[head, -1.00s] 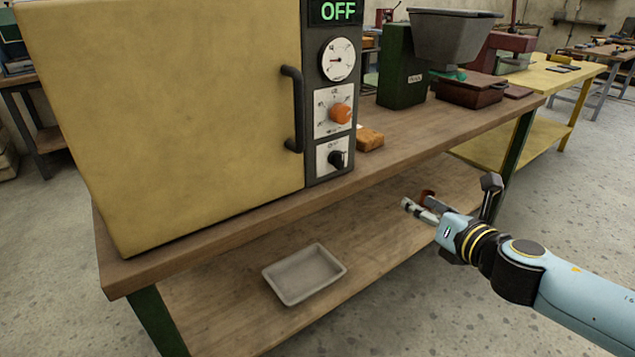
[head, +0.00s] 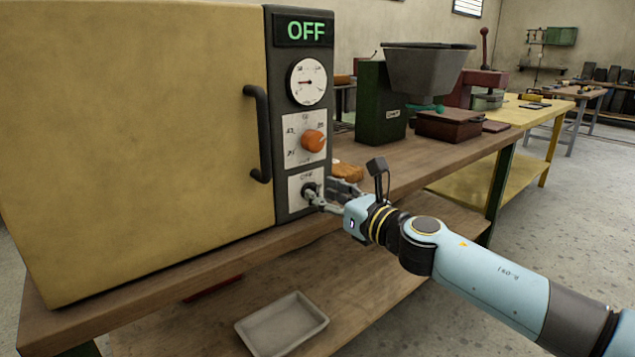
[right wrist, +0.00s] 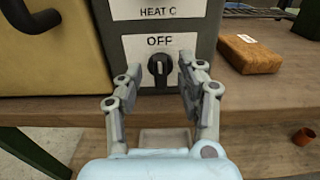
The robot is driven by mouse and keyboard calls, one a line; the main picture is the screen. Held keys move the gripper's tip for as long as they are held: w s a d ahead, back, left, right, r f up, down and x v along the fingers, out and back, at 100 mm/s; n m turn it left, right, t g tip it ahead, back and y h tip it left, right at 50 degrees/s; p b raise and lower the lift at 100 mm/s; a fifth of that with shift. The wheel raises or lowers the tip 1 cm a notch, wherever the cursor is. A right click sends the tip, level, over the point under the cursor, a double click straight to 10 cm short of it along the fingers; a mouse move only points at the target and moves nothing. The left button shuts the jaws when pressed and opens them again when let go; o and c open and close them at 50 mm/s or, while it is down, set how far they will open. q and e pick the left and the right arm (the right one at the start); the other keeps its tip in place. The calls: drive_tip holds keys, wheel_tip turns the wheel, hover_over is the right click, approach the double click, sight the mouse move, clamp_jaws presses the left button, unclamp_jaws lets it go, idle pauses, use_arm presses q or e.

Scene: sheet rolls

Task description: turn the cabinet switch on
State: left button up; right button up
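The yellow cabinet (head: 140,130) stands on the workbench, its door closed, with a dark control panel on its right side. The display (head: 305,30) at the panel's top reads OFF in green. The black switch knob (right wrist: 159,68) sits on a white plate marked OFF, its pointer upright; in the head view the knob (head: 309,191) is partly hidden by my gripper. My right gripper (right wrist: 158,78) is open, one finger on each side of the knob; I cannot tell whether they touch it. My left gripper is not in view.
An orange dial (head: 313,141) and a round gauge (head: 307,82) are above the switch. A black door handle (head: 258,135) is to the left. A brown block (right wrist: 248,54) lies right of the panel. A grey tray (head: 282,325) rests on the lower shelf.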

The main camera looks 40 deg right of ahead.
drive_tip(key=shift+w+a, duration=0.1)
drive_tip(key=shift+w, duration=1.15)
drive_tip(key=shift+f, duration=0.1)
clamp_jaws()
